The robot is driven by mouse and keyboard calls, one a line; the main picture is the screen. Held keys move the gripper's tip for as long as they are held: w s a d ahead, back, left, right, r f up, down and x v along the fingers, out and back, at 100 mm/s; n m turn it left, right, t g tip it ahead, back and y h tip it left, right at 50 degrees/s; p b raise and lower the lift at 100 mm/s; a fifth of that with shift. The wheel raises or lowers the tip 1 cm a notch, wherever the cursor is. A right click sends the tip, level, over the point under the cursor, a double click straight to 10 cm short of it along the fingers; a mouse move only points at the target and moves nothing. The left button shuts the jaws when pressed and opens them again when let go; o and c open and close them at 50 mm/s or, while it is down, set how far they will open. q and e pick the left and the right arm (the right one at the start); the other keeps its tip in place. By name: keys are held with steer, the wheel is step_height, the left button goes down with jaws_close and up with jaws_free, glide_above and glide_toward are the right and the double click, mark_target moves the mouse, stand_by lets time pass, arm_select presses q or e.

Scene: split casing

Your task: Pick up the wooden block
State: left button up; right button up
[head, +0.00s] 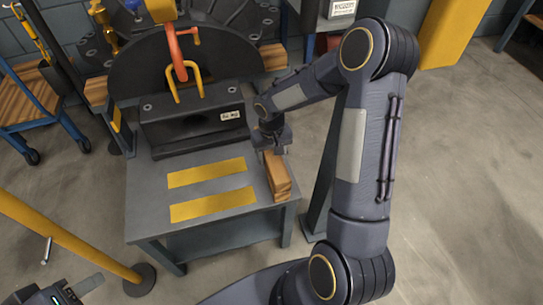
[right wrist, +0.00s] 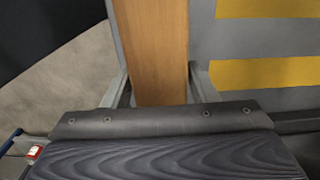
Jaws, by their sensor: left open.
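The wooden block (head: 278,176) is a long brown bar lying near the right edge of the grey table (head: 150,215). My right gripper (head: 273,148) is low at the block's far end. In the right wrist view, the block (right wrist: 158,50) runs between the two fingers of my right gripper (right wrist: 159,70). One fingertip is close against each side, but I cannot tell whether they press on it. My left gripper (head: 72,292) is open and away from the table, at the bottom left of the head view.
A dark heavy block with a weight label (head: 205,118) and a yellow handle stands behind two yellow strips (head: 207,172) on the table. An orange hook (head: 177,55) hangs above it. A yellow post (head: 70,245) stands at left. The table's front is clear.

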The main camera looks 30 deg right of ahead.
steer(key=c, duration=0.7)
steer(key=shift+c, duration=0.7)
steer(key=shift+r, duration=0.15)
